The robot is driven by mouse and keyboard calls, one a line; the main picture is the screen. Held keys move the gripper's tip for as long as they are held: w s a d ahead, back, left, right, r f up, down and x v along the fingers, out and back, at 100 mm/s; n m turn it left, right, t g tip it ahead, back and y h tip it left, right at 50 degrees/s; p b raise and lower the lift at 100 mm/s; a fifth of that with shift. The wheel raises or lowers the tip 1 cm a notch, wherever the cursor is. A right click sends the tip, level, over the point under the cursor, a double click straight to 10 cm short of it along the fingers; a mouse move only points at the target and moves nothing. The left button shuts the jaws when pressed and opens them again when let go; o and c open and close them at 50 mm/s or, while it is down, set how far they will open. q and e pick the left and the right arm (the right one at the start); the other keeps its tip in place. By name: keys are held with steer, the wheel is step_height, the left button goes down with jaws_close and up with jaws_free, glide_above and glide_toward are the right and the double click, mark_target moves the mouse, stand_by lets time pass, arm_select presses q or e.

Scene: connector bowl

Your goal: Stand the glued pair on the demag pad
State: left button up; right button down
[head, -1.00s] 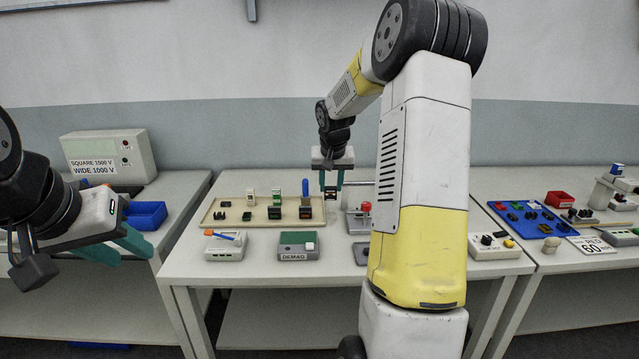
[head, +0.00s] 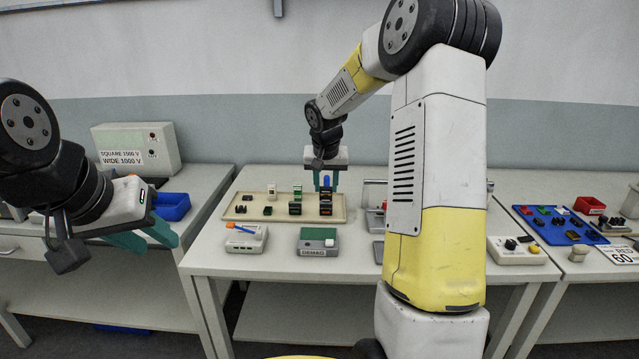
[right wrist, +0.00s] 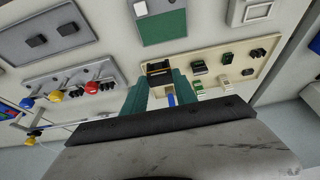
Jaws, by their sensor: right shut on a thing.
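The demag pad is a grey box with a green top (head: 318,234) and a DEMAG label, at the front of the middle table. It shows upside down in the right wrist view (right wrist: 162,26), and its top is bare. My right gripper (head: 326,189) is over the right end of the beige tray, shut on a small dark block (right wrist: 158,68) with copper-coloured bands. The block seems upright, just above or touching another dark piece (head: 325,209); I cannot tell which, or whether it is a pair. My left gripper (head: 143,240) is open and empty at the left.
The beige tray (head: 240,215) holds white, green and blue-topped (head: 326,181) parts. My right arm hides part of the table. A blue parts tray (head: 555,235) is at right.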

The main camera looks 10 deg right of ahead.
steer(key=shift+a+f, duration=0.35)
steer(key=shift+f, duration=1.6)
steer(key=shift+a+f, duration=0.4)
steer(key=shift+f, duration=1.55)
steer(key=shift+a+f, duration=0.35)
steer(key=shift+f, duration=1.6)
steer(key=c, duration=0.9)
jaws_free()
